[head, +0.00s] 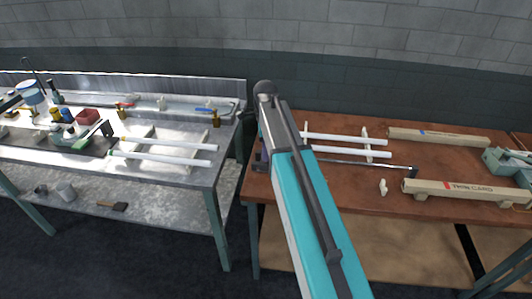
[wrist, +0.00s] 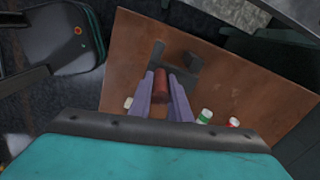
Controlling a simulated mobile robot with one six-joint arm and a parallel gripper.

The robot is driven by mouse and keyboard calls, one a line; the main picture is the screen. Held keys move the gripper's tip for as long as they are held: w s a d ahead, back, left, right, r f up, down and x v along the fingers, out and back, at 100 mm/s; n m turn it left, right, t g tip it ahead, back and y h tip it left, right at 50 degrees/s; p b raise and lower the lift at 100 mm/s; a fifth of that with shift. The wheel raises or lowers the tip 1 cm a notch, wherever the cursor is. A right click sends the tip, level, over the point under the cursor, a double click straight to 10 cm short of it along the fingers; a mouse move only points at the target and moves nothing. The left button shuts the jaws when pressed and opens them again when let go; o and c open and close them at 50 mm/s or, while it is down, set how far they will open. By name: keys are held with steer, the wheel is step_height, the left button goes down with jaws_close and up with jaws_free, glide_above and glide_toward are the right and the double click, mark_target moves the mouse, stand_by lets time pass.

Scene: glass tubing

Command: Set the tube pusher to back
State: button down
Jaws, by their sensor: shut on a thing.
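My gripper (wrist: 162,76) has its two purple fingers on either side of a red-brown cylindrical handle in the wrist view, shut on it. This handle (wrist: 161,84) appears to belong to the tube pusher. A dark grey bracket (wrist: 184,74) stands beside it on the brown table. In the head view, a thin metal rod (head: 365,165) with a black end piece lies along the brown table, and its left part runs behind my arm. That it is the pusher's rod I cannot tell for sure. My arm hides most of the gripper and handle there.
White tubes (head: 345,139) lie on supports on the brown table (head: 325,189). Their green-capped (wrist: 205,116) and red-capped (wrist: 233,122) ends appear near my gripper. Long boxes (head: 465,194) lie at right. A cluttered metal bench (head: 195,178) stands at left, across a narrow gap.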

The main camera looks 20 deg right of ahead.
stand_by(0.3)
steer(key=c, duration=1.6)
jaws_free()
steer(key=shift+d, duration=0.15)
steer(key=shift+c, duration=0.2)
steer(key=shift+r, duration=0.15)
steer(key=shift+r+b, duration=1.8)
steer(key=shift+r, duration=5)
